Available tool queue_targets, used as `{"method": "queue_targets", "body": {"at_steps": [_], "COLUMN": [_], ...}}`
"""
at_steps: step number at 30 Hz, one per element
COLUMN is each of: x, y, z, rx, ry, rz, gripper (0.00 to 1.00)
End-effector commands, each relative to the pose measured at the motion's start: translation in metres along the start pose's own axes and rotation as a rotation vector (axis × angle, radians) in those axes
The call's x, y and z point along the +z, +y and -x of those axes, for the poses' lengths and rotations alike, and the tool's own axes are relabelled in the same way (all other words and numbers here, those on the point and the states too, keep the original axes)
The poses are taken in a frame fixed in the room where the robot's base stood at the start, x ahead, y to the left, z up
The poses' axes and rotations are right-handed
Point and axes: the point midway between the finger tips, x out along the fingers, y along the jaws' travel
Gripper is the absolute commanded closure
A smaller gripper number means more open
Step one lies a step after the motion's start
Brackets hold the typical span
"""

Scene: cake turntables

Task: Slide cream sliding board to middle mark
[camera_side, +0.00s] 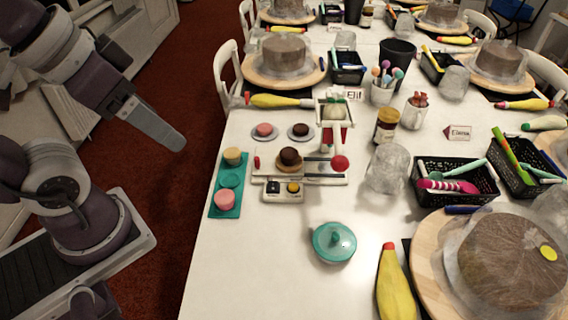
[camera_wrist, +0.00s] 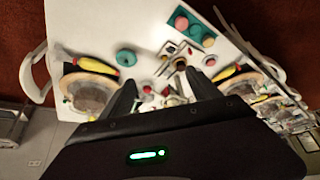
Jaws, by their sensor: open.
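The cream sliding board (camera_side: 318,180) lies low and left-to-right on the white table in the side view, under a small stand (camera_side: 335,112) with a hopper-like top. A chocolate-topped cake (camera_side: 289,158) sits at about its middle. A small red piece (camera_side: 257,162) shows at its left end and a red ball (camera_side: 340,162) near its right. I cannot make out a middle mark. In the wrist view my gripper (camera_wrist: 160,88) is open and empty, with the small stand area beyond the fingers.
A small box with a yellow button (camera_side: 293,188) stands against the board's front. A teal tray (camera_side: 229,196) with small cakes is to its left. A teal lidded dish (camera_side: 334,243), a jar (camera_side: 387,126) and a clear glass (camera_side: 387,170) stand nearby. The table's front left is clear.

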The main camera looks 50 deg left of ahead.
Motion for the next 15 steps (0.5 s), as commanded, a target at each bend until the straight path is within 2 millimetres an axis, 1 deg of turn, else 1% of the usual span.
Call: {"method": "queue_targets", "body": {"at_steps": [5,6,8,9,11,14,15], "x": [0.0,0.0,-0.002,-0.008,-0.025,-0.071,-0.09], "y": [0.0,0.0,0.0,-0.002,-0.005,-0.019,-0.027], "z": [0.0,0.0,-0.001,-0.002,-0.009,-0.037,-0.054], "rx": [0.0,0.0,-0.002,-0.006,-0.015,-0.029,-0.028], "ry": [0.0,0.0,-0.004,-0.014,-0.046,-0.132,-0.169], "rz": [0.0,0.0,-0.005,-0.017,-0.059,-0.181,-0.24], "gripper": [0.29,0.31,0.43,0.5,0.62,0.62,0.62]}}
